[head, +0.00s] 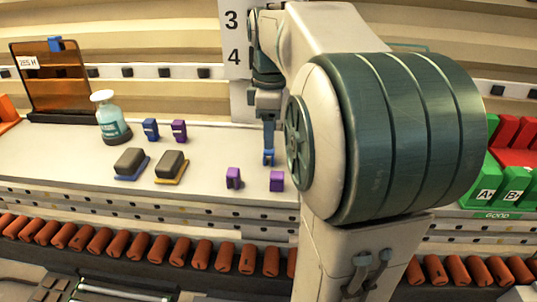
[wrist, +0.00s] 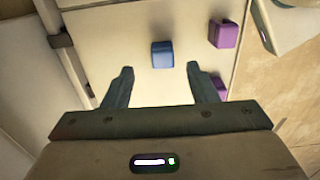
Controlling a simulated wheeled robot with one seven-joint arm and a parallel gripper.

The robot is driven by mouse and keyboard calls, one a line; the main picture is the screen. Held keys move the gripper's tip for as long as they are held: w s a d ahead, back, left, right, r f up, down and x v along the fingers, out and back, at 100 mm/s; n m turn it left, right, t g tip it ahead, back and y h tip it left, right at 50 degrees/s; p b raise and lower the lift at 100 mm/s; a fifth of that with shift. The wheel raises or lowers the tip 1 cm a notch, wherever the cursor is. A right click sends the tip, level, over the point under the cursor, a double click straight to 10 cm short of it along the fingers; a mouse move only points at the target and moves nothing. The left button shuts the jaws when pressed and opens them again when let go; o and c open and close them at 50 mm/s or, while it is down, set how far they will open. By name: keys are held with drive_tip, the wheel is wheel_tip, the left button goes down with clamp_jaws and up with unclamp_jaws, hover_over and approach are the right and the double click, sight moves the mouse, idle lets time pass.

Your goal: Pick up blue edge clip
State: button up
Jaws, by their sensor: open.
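A blue edge clip (wrist: 162,54) stands on the pale work surface in the wrist view, just beyond my fingertips and roughly centred between them. My gripper (wrist: 159,71) is open and empty, its two fingers apart. In the head view my gripper (head: 268,143) points down just above a blue clip (head: 268,158), partly covering it. Another blue clip (head: 151,129) stands farther left on the counter. A third blue clip (head: 55,44) sits on the top edge of the orange panel.
Purple clips (head: 233,178) (head: 277,181) stand near the counter's front edge; one purple clip (wrist: 223,34) lies right of the blue one. Green and red bins (head: 510,165) are right.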

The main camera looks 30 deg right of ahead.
sight(266, 153)
drive_tip(key=shift+a+f+p, duration=0.2)
drive_tip(key=shift+f+p, duration=0.25)
drive_tip(key=shift+f, duration=2.4)
drive_tip(key=c, duration=1)
